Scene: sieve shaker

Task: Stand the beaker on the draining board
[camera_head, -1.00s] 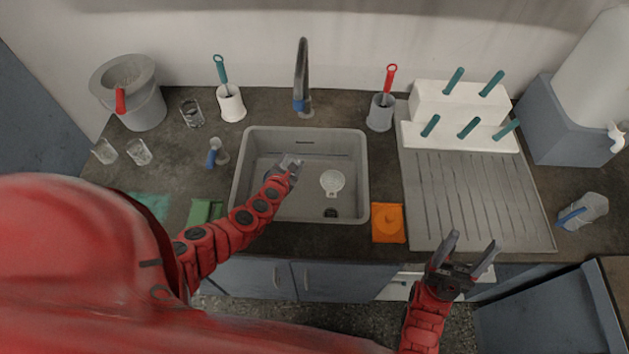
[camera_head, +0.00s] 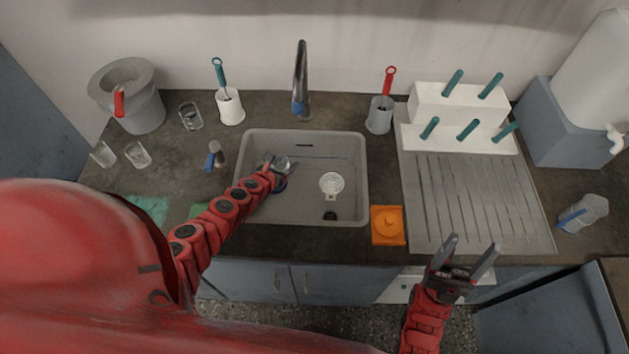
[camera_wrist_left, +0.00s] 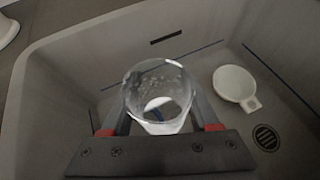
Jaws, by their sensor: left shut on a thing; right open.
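A clear glass beaker (camera_wrist_left: 158,92) with drops on its wall stands between the fingers of my left gripper (camera_wrist_left: 160,115) in the left wrist view. The gripper is shut on it inside the sink. In the head view my left gripper (camera_head: 276,165) is in the left part of the sink, and its fingers largely hide the beaker. The grooved grey draining board (camera_head: 470,205) is to the right of the sink, and its front part is bare. My right gripper (camera_head: 464,258) is open and empty at the board's front edge.
The grey sink (camera_head: 345,150) also holds a white strainer-like dish (camera_head: 331,184). A tap (camera_head: 301,80) stands behind it. A white peg rack (camera_head: 455,105) stands at the back of the board. An orange item (camera_head: 387,225) lies between sink and board.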

